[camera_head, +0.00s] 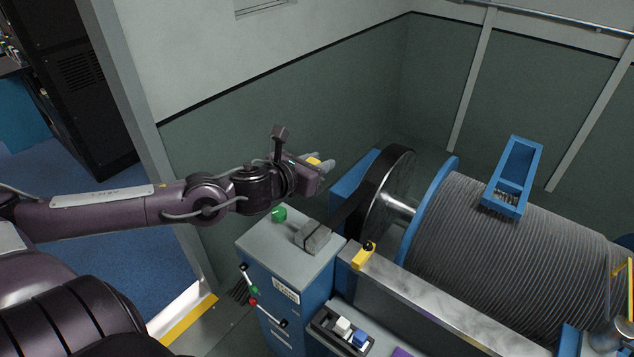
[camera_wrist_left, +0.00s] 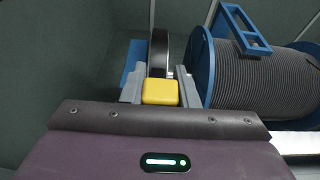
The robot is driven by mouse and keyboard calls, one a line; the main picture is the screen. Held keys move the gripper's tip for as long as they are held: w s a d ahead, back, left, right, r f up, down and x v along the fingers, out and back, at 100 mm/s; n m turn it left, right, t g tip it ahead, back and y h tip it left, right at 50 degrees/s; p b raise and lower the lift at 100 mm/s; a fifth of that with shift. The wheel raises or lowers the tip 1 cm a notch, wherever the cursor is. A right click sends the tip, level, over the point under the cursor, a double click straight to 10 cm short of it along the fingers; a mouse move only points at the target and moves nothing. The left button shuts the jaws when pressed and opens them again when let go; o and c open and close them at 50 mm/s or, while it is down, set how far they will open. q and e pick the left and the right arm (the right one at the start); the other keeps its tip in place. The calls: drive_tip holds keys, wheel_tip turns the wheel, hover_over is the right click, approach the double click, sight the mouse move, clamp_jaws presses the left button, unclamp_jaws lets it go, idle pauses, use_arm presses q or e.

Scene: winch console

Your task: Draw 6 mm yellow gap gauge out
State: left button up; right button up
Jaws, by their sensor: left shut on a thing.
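The yellow gap gauge (camera_head: 313,161) is between the fingers of my left gripper (camera_head: 326,164), which is shut on it. In the left wrist view the gauge shows as a yellow block (camera_wrist_left: 160,92) between the two grey fingers. The black-rimmed brake disc (camera_wrist_left: 159,52) of the winch lies straight ahead beyond it. In the head view the gripper is left of the disc (camera_head: 388,193) and above the grey console. The fingers hide part of the gauge, and I cannot tell whether its far end touches anything. My right gripper is not in view.
The grey console (camera_head: 262,245) carries a green button (camera_head: 279,213) and a grey block (camera_head: 313,236). A yellow piece with a black knob (camera_head: 363,256) sits on the metal rail (camera_head: 430,305). The cable drum (camera_head: 500,250) fills the right. A green wall stands behind.

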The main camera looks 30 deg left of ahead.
use_arm(q)
wheel_tip(320, 180, up, 6)
drive_tip(key=p, duration=0.3)
drive_tip(key=shift+f+p, duration=0.2)
drive_tip(key=shift+p, duration=0.1)
